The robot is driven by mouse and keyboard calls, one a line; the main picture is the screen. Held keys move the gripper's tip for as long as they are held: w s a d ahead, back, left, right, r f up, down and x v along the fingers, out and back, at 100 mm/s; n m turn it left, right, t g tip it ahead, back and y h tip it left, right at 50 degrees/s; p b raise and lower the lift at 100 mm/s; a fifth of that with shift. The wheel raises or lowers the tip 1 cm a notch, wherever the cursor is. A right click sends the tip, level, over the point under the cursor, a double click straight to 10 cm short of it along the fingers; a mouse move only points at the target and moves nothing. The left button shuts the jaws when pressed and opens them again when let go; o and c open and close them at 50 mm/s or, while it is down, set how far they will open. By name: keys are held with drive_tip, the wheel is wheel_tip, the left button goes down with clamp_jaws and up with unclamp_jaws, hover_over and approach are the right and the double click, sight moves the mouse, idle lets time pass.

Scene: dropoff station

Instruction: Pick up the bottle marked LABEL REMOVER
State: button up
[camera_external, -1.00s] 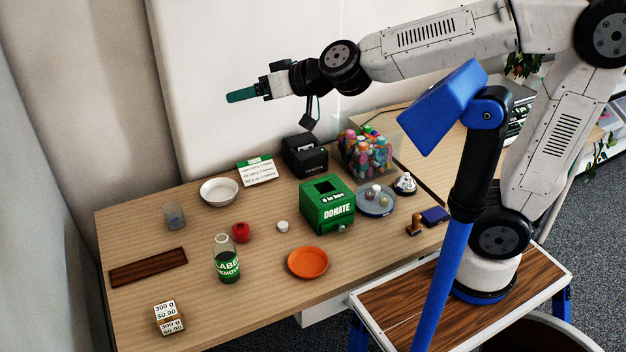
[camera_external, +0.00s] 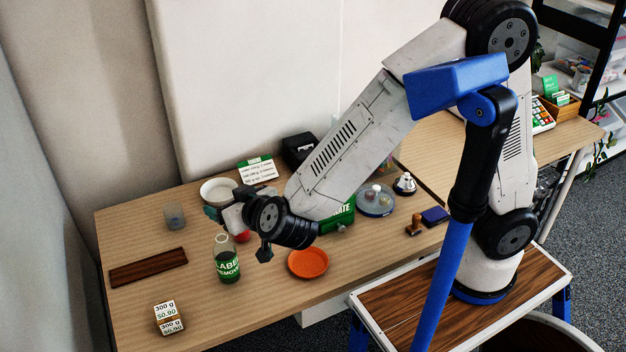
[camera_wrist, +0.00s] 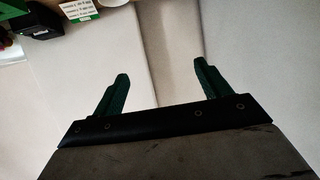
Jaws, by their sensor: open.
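The bottle marked LABEL REMOVER (camera_external: 228,262) stands upright on the table, left of the orange dish. It is clear with a green label, and its lettering is partly readable in the external view. My gripper (camera_external: 211,213) is above and behind the bottle, near the white bowl, and apart from the bottle. In the wrist view my gripper (camera_wrist: 160,80) shows two green fingers spread apart with nothing between them. The bottle is not in the wrist view.
An orange dish (camera_external: 308,263), a white bowl (camera_external: 217,190), a grey cup (camera_external: 174,215), a dark wooden strip (camera_external: 148,267) and price blocks (camera_external: 169,318) are on the table (camera_external: 120,225). A red object (camera_external: 243,237) is partly hidden behind my wrist. My arm covers much of the green donation box (camera_external: 338,218).

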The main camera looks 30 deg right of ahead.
approach(231, 261)
drive_tip(key=x, duration=0.5)
drive_tip(key=shift+w+d+f, duration=0.15)
drive_tip(key=shift+w+d, duration=0.05)
drive_tip(key=shift+w+f, duration=0.15)
drive_tip(key=shift+f, duration=0.1)
drive_tip(key=x, duration=0.7)
drive_tip(key=shift+w+a, duration=0.15)
drive_tip(key=shift+a, duration=0.15)
drive_tip(key=shift+r, duration=0.1)
drive_tip(key=c, duration=1.2)
